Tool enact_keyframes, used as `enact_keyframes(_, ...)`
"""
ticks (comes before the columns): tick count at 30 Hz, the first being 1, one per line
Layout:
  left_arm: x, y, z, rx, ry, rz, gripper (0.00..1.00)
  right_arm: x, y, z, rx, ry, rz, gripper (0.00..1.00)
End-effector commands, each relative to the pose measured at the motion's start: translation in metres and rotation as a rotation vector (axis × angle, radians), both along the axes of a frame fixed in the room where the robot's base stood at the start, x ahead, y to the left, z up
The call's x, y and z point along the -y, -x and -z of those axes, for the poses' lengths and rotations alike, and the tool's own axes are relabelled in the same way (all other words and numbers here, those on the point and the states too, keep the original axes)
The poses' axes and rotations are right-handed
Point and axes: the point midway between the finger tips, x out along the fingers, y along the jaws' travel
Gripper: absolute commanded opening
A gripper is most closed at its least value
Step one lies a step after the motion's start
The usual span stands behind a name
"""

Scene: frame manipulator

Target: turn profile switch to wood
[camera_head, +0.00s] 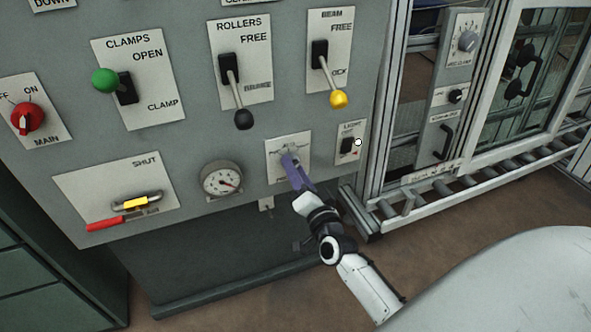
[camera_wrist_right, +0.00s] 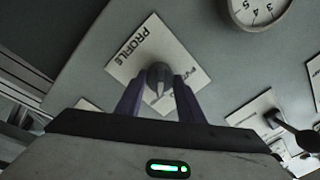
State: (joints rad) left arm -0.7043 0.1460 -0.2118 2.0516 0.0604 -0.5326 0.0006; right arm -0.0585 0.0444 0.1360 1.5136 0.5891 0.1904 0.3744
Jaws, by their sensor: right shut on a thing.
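The profile switch is a grey knob (camera_wrist_right: 160,78) on a white plate marked PROFILE (camera_wrist_right: 138,52) in the right wrist view. In the head view the same white plate (camera_head: 275,146) is on the lower part of the grey panel, with its knob covered by my gripper. My right gripper (camera_head: 289,160) has its purple fingers at the plate. In the right wrist view its two fingers (camera_wrist_right: 160,92) stand on either side of the knob, shut on it. The plate's position marks are too small or covered to read. My left gripper is not in view.
A round gauge (camera_head: 222,181) sits left of the plate, and a LIGHT switch (camera_head: 347,146) sits to its right. Above are the rollers lever (camera_head: 236,90) and the beam lever (camera_head: 327,75). A roller conveyor (camera_head: 440,190) runs at the right.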

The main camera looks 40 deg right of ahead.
Motion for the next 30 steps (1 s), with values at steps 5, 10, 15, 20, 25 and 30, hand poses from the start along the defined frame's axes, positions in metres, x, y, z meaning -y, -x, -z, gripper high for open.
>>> enact_keyframes(5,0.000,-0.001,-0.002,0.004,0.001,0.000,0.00,0.000,-0.001,-0.002,0.005,-0.007,0.001,0.12)
enact_keyframes(10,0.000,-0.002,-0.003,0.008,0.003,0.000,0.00,0.001,-0.001,-0.002,0.005,-0.007,0.001,0.12)
enact_keyframes(15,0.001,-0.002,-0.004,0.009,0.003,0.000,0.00,0.000,0.000,-0.001,0.003,-0.005,0.001,0.53)
enact_keyframes(20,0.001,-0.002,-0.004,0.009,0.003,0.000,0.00,0.000,0.000,-0.001,0.003,-0.005,0.000,0.53)
enact_keyframes(25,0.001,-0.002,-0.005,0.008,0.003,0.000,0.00,-0.001,0.006,0.000,0.000,-0.004,0.000,0.53)
enact_keyframes(30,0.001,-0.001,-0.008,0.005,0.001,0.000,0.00,-0.007,0.032,0.002,-0.003,-0.005,0.000,0.53)
